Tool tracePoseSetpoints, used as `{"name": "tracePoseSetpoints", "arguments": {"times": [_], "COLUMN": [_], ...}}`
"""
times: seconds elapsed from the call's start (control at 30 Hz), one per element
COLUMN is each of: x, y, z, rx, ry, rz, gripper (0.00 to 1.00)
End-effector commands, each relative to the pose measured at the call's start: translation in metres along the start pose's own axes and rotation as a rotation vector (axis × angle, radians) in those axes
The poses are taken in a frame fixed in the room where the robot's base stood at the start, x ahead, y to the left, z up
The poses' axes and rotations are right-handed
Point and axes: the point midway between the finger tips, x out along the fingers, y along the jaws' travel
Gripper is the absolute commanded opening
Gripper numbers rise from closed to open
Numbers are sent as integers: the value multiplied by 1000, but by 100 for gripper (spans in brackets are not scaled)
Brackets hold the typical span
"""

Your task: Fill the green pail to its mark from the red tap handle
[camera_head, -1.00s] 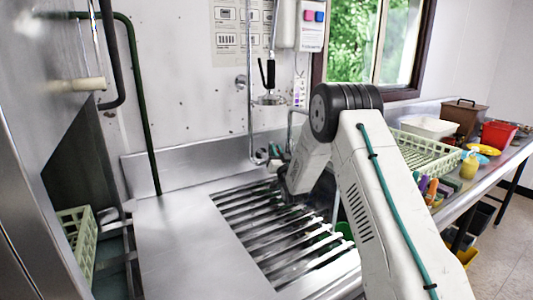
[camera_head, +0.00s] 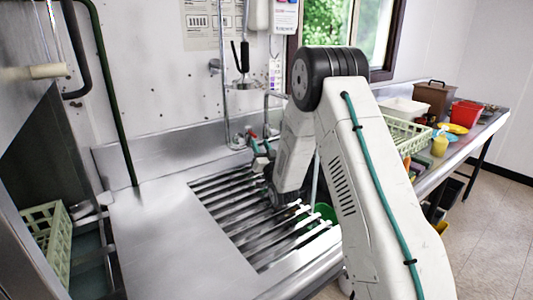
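The green pail (camera_head: 323,213) shows only in part, low at the right end of the slatted sink grate, behind my arm. Its mark and the water level inside are hidden. A small red tap handle (camera_head: 252,135) shows at the back of the sink, by the foot of the metal pipe.
A bare steel drainboard (camera_head: 165,235) lies left of the slatted grate (camera_head: 245,222). A spray head (camera_head: 243,84) hangs above the taps. A pale green dish rack (camera_head: 402,134), a red tub (camera_head: 466,113) and a brown bin (camera_head: 435,97) stand on the right counter.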

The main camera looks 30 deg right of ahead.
Motion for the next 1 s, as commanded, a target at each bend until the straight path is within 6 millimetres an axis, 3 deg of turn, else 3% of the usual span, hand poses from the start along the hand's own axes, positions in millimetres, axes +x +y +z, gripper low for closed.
{"name": "tracePoseSetpoints", "arguments": {"times": [0.1, 0.33, 1.0], "x": [-24, -51, -55], "y": [-2, -4, -5], "z": [-10, -20, -22], "rx": [0, 0, 0], "ry": [-2, -1, 0], "rz": [1, 0, 0], "gripper": [35, 35, 35]}}
